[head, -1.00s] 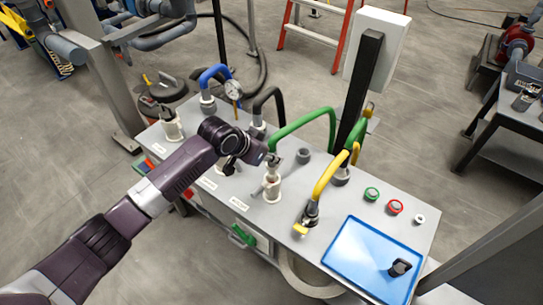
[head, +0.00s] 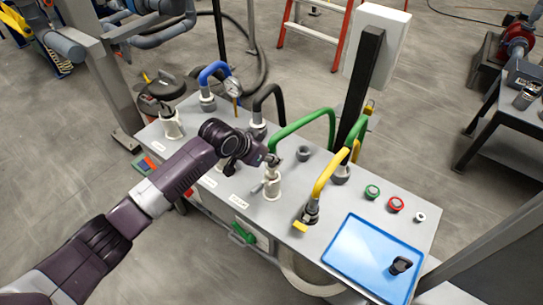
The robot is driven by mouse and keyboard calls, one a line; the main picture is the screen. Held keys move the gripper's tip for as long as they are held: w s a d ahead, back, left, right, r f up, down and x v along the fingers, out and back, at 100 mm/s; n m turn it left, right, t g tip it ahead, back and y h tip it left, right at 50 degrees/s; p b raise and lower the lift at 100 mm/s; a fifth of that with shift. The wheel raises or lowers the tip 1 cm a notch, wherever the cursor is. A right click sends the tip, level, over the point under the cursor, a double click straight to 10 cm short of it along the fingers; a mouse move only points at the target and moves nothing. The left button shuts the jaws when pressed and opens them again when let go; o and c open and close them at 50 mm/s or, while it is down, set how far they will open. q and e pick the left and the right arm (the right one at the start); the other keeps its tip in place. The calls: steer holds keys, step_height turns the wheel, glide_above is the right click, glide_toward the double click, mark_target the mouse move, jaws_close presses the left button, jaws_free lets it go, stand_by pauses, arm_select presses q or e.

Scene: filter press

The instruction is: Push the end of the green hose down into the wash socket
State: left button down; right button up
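The green hose (head: 301,121) arches over the grey bench top. Its near end comes down at my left gripper (head: 271,159), just above a white upright socket (head: 272,187) with a side lever, in line with the wash socket's likely place. The gripper's fingertips are against or beside the hose end. A small grey piece shows there, and I cannot tell whether it is a finger or the hose's end fitting. The gripper hides whether the hose end is in the socket, and the finger opening is not clear. My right gripper is not in view.
A blue hose (head: 215,70), a black hose (head: 268,92) and a yellow hose (head: 328,170) rise close by. A grey stub (head: 303,154) stands right of the gripper. A blue tray (head: 358,262) with a black part lies at the right. A dark post (head: 362,88) stands behind.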

mark_target(269, 165)
arm_select(q)
steer(key=shift+f+b, duration=1)
steer(key=shift+f, duration=1.2)
steer(key=shift+s, duration=0.1)
steer(key=c, duration=1.6)
jaws_free()
steer(key=shift+r, duration=0.1)
steer(key=shift+s+a+r, duration=0.1)
steer(key=shift+a+r, duration=0.1)
steer(key=v, duration=1.1)
steer(key=shift+s+a+r, duration=0.1)
steer(key=shift+s+r, duration=0.05)
